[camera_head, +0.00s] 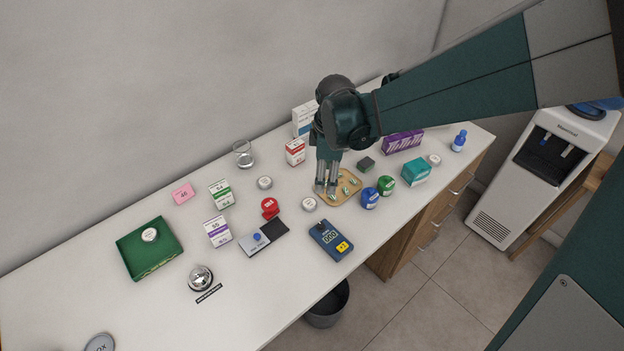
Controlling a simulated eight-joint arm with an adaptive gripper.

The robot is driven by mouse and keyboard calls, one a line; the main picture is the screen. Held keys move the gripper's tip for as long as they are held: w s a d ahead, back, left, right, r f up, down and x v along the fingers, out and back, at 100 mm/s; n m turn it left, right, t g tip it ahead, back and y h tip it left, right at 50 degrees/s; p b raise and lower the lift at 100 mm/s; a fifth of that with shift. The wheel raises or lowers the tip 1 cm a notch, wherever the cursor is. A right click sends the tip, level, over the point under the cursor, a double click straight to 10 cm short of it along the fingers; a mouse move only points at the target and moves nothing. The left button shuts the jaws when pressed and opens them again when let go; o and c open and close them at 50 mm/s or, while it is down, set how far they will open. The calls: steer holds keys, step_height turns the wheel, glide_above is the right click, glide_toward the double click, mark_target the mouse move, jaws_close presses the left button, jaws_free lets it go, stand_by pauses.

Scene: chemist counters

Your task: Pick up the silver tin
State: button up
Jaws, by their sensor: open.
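Several small round pale tins with whitish lids stand on the counter. One tin (309,204) is just left of the tan tray, one tin (265,182) is further back left, one tin (434,160) is at the right, and one tin (150,235) lies in the green tray. I cannot tell from their colour which is the silver one. My gripper (326,189) points down, open, over the left part of the tan tray (340,203). It is right of the nearest tin and apart from it. I see nothing held between the fingers.
Blue (370,198) and green (386,185) round containers stand right of the tan tray. A blue meter (331,240), a red item (270,207) and a glass (243,154) are nearby. A call bell (200,277) is at front left. The left front counter is mostly clear.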

mark_target(309, 203)
steer(key=a+f+n, duration=0.1)
steer(key=a+f, duration=0.1)
steer(key=w+a+f+n, duration=0.1)
steer(key=f, duration=0.2)
steer(key=a+f+n+g, duration=0.1)
steer(key=a+f, duration=0.1)
steer(key=shift+w+a+f+n, duration=0.15)
steer(key=shift+a+n, duration=0.15)
steer(key=shift+f, duration=0.15)
steer(key=shift+f+b, duration=0.3)
steer(key=shift+f, duration=0.85)
steer(key=shift+f, duration=0.15)
steer(key=shift+f, duration=2.45)
steer(key=shift+c, duration=0.7)
steer(key=c, duration=0.8)
